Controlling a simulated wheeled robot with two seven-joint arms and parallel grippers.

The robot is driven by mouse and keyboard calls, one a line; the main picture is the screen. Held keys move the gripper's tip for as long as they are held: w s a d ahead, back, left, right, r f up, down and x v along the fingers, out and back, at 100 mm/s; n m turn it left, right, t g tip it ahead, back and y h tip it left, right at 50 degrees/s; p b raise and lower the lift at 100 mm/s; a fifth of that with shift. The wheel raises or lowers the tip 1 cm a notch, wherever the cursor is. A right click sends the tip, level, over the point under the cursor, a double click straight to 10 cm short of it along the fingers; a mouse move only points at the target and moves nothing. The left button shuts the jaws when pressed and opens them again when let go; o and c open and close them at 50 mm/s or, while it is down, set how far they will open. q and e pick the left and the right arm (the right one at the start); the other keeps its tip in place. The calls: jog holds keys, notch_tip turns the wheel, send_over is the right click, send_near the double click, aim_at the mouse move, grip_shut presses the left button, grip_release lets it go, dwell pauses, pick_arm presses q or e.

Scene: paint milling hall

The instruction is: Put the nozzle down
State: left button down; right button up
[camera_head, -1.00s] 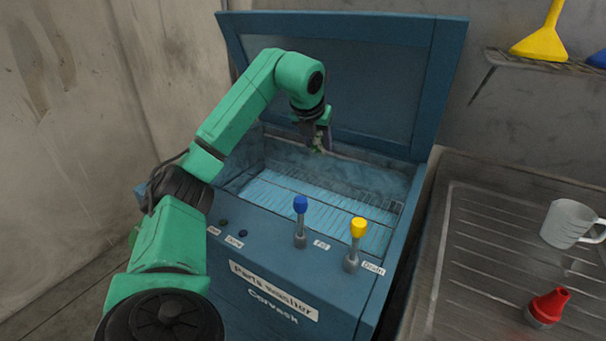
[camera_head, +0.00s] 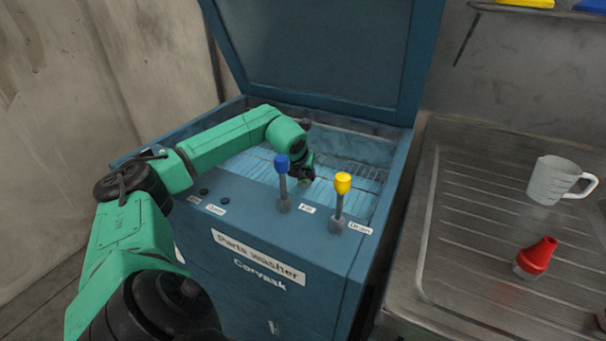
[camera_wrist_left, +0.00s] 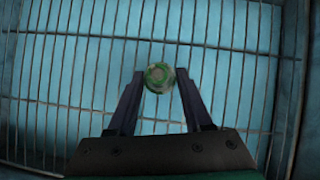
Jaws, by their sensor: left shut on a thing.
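My left gripper (camera_head: 303,172) is down inside the open parts washer (camera_head: 262,262), partly hidden behind the blue-topped lever. In the left wrist view its two fingers (camera_wrist_left: 160,80) are closed on a small round nozzle (camera_wrist_left: 159,77), green with grey, dirty patches. The nozzle is over the wire rack (camera_wrist_left: 75,75) in the washer's basin. I cannot tell whether it touches the rack. My right gripper is not in view.
A blue-topped lever (camera_head: 282,165) and a yellow-topped lever (camera_head: 342,185) stand on the washer's front ledge. The raised lid (camera_head: 318,50) is behind. A ribbed drainboard (camera_head: 455,260) at right holds a measuring jug (camera_head: 552,180) and a red-tipped nozzle (camera_head: 538,256).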

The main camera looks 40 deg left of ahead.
pick_arm(q)
jog(key=shift+f, duration=0.15)
jog(key=shift+c, duration=2.2)
grip_release()
jog(key=shift+d, duration=0.1)
jog(key=shift+o, duration=0.6)
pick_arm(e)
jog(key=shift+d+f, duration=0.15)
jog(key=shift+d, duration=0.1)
pick_arm(q)
jog(key=shift+r, duration=0.35)
jog(key=b+v, duration=0.1)
jog(key=v, duration=1.1)
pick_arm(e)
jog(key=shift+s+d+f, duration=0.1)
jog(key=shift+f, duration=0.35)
pick_arm(q)
jog(key=shift+f, duration=0.15)
